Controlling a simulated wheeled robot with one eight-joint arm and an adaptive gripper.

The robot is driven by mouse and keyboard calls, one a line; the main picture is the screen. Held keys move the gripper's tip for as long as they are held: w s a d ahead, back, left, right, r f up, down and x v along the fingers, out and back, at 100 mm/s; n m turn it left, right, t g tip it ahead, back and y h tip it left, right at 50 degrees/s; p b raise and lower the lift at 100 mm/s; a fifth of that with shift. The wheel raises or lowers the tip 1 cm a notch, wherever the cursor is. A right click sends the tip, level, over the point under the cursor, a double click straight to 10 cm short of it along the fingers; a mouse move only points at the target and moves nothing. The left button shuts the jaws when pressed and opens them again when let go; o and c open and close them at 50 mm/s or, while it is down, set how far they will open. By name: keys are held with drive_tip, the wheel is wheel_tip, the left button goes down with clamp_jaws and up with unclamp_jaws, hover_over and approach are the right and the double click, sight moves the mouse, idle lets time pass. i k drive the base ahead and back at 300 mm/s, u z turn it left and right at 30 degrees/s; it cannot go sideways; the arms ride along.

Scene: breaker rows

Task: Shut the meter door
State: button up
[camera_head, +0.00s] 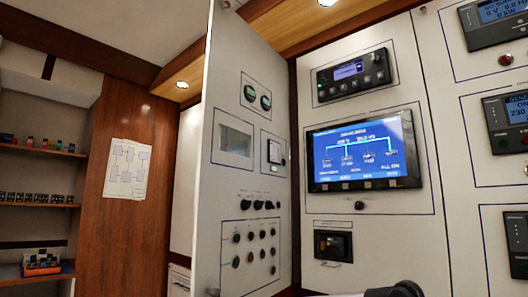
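The meter door (214,182) is a tall white panel left of centre. It stands swung open, angled out from the wall of panels, with its free edge at the left and nearer to me. It carries two round gauges (257,97), a grey display window (235,141), a square meter (275,151) and rows of dark knobs (256,247). Its right edge meets a dark brown strip beside the fixed panels. A white and black part of my arm shows at the bottom edge, right of centre. My gripper itself is not in view.
A fixed white panel (400,253) to the right holds a lit blue screen (364,152) and a black control unit (354,76). More panels with meters (507,122) stand at far right. Shelves (39,205) and a wood wall (125,230) with a paper diagram (127,169) are at left.

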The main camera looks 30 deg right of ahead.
sight(245, 91)
drive_tip(key=z, duration=0.95)
drive_tip(key=i, duration=0.4)
drive_tip(key=z, duration=0.05)
drive_tip(key=k, duration=0.4)
drive_tip(key=z, duration=0.95)
drive_tip(key=k, duration=1.55)
drive_tip(key=u, duration=0.65)
